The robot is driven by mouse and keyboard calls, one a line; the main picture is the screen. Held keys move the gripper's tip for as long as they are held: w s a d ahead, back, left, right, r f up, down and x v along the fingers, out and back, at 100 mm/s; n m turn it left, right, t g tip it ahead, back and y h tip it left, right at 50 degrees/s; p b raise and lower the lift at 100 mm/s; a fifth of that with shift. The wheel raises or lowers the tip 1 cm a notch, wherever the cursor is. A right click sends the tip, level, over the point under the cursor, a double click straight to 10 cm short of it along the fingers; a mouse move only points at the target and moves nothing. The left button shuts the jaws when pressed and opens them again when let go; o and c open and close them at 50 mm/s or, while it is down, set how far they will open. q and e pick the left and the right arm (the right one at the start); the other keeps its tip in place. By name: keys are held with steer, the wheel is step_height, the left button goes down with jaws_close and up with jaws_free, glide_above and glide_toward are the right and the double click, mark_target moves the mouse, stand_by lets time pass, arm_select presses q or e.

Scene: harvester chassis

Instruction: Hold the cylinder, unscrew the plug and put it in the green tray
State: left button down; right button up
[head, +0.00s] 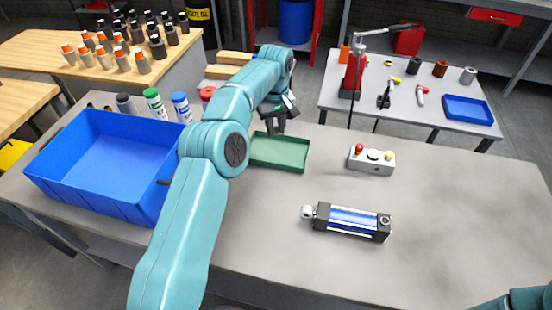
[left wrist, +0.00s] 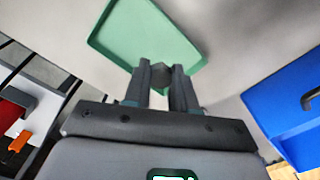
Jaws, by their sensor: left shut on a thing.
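The cylinder (head: 352,220) lies on the grey bench, blue-barrelled with black end blocks and a silver rod eye at its left end. No gripper is on it. The green tray (head: 279,153) sits behind and left of it, and shows in the left wrist view (left wrist: 125,25). My left gripper (head: 275,128) is at the tray's back-left edge. In the left wrist view its fingers (left wrist: 168,85) are shut on a small dark grey plug (left wrist: 163,75), seen against the tray's rim. The height above the tray is unclear. My right gripper is out of view.
A large blue bin (head: 100,165) stands left of the tray. A control box (head: 371,160) with a red button stands right of the tray. Spray cans and bottles (head: 155,103) line the bench's back edge. The bench's right side is clear.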

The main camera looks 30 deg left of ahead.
arm_select(q)
glide_above(275, 160)
step_height(275, 160, down, 6)
steer(key=shift+p, duration=0.3)
step_height(275, 160, down, 5)
steer(key=shift+f+p, duration=0.1)
steer(key=shift+p, duration=0.35)
steer(key=shift+f, duration=0.15)
steer(key=shift+w+f, duration=0.1)
steer(key=shift+f+b, duration=0.15)
steer(key=shift+b, duration=0.15)
steer(key=c, duration=0.9)
jaws_free()
